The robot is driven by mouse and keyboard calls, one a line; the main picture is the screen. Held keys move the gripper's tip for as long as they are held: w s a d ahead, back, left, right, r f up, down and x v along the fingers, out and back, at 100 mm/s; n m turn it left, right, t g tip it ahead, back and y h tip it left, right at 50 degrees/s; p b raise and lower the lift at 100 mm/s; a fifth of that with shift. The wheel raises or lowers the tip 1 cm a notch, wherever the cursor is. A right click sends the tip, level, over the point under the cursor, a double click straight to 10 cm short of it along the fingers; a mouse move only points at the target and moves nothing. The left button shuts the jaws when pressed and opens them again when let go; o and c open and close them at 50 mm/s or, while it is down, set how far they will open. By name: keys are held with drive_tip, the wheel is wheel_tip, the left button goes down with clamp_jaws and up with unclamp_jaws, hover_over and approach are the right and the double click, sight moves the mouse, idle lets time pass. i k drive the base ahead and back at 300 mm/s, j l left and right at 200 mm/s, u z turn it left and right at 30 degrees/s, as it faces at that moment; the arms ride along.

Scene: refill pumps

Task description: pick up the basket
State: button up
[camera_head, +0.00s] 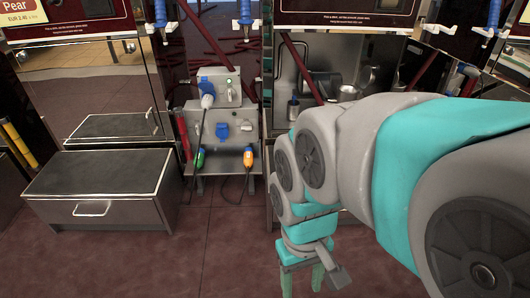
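I do not see a basket in this view. My arm comes in from the right, and my gripper (302,281) hangs low at the bottom centre, pointing down. Its two green fingers stand apart with floor visible between them, and I see nothing held. The fingertips are close to the bottom edge of the picture. My arm hides much of the right side and the floor there.
A dark-topped metal box with a drawer (92,208) stands at left. A grey socket panel (222,140) with blue and orange plugs stands at centre. A dark red machine (345,15) with metal containers is behind my arm. Tiled floor (225,262) in front is clear.

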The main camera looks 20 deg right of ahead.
sight(293, 108)
drive_tip(key=i+l+u, duration=0.1)
drive_tip(key=l, duration=0.35)
drive_tip(key=i+l+u, duration=0.15)
drive_tip(key=l, duration=0.3)
drive_tip(key=i+l+u, duration=0.1)
drive_tip(key=l, duration=0.4)
drive_tip(key=i+l+u, duration=0.15)
drive_tip(key=l, duration=0.3)
drive_tip(key=i+l+u, duration=0.1)
drive_tip(key=l, duration=0.4)
